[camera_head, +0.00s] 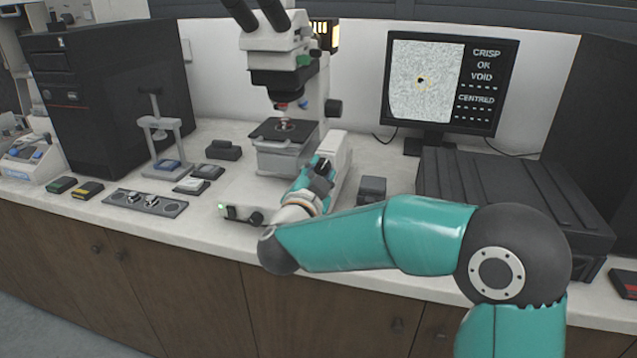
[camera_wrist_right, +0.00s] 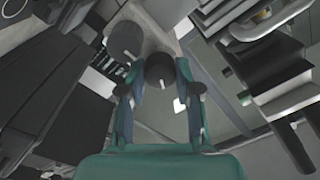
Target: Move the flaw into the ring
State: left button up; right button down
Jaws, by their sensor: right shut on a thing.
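The monitor (camera_head: 451,82) at the back right shows a speckled grey picture with a small dark flaw (camera_head: 420,79) and yellowish marks close around it. The ring cannot be told apart clearly at this size. Beside the picture stand the words CRISP, OK, VOID and CENTRED, with dashes. The microscope (camera_head: 275,48) stands at the back middle, its stage (camera_head: 283,131) under the objective. My right gripper (camera_head: 321,174) is at the right front of the stage. In the right wrist view its fingers (camera_wrist_right: 161,74) are closed around a dark round knob (camera_wrist_right: 160,68), with a larger grey knob (camera_wrist_right: 126,38) beside it. My left gripper is not in view.
A black ribbed box (camera_head: 510,190) stands right of my right arm, and a small dark block (camera_head: 372,190) is near the microscope base. A small press stand (camera_head: 162,140), a panel with knobs (camera_head: 145,203) and small trays lie at left. A black cabinet (camera_head: 110,90) stands behind them.

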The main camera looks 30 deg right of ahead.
jog(key=shift+f+m, duration=0.1)
jog(key=shift+m, duration=0.2)
jog(key=c, duration=0.8)
grip_release()
jog(key=shift+s, duration=0.1)
jog(key=v, duration=1.2)
jog(key=shift+c, duration=0.3)
